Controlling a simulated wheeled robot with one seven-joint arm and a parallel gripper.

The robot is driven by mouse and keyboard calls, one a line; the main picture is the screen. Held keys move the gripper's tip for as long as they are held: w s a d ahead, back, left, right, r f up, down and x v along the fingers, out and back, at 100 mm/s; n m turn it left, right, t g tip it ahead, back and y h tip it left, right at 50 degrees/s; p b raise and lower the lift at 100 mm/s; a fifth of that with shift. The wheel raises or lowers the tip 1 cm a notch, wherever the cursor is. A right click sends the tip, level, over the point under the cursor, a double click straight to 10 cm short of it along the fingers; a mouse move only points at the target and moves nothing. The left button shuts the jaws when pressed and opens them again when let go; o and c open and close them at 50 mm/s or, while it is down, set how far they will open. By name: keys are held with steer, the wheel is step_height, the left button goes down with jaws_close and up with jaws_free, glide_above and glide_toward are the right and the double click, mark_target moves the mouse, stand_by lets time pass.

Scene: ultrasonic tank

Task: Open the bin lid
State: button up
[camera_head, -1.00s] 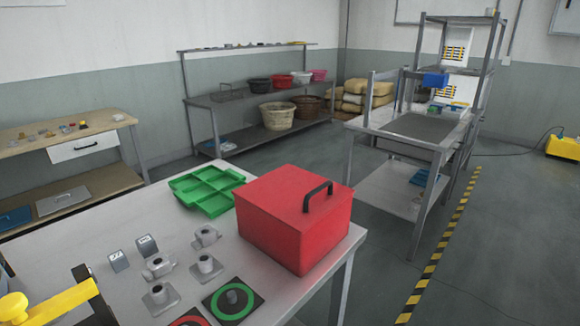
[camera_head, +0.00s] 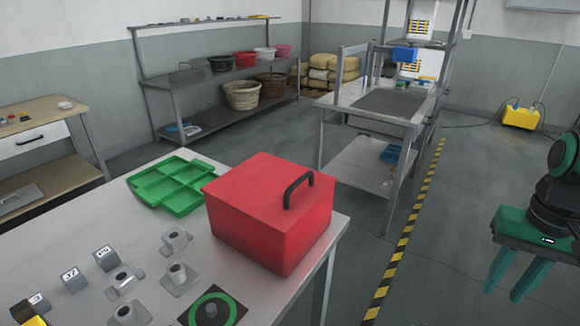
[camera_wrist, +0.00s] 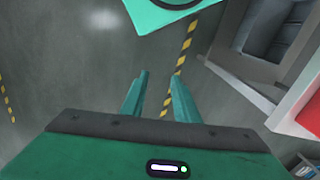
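The bin is a red box (camera_head: 255,240) near the right edge of the grey table, with its lid (camera_head: 262,178) closed on top. A black arched handle (camera_head: 299,190) stands on the lid towards the right. My gripper (camera_head: 502,295) hangs at the far right over the floor, well apart from the bin, with its fingers pointing down. Its two green fingers (camera_wrist: 160,88) are spread apart with nothing between them in the wrist view. A red piece at the right edge of the wrist view (camera_wrist: 311,115) is cut off; it may be the bin.
A green divided tray (camera_head: 175,185) lies left of the bin. Several grey metal fittings (camera_head: 178,277) and a black mat with a green ring (camera_head: 213,306) lie in front. A metal workbench (camera_head: 370,125) stands behind. Open floor (camera_head: 465,210) lies right of the table.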

steer(key=w+a+r+t, duration=0.1)
steer(key=w+a+r, duration=1.1)
steer(key=w+a, duration=0.15)
steer(key=m+y, duration=0.1)
steer(key=y, duration=0.1)
glide_toward(301, 179)
steer(key=shift+t, duration=0.3)
steer(key=x, duration=0.7)
steer(key=shift+s+a+f, duration=0.15)
steer(key=shift+s+f, duration=0.1)
steer(key=shift+f, duration=0.05)
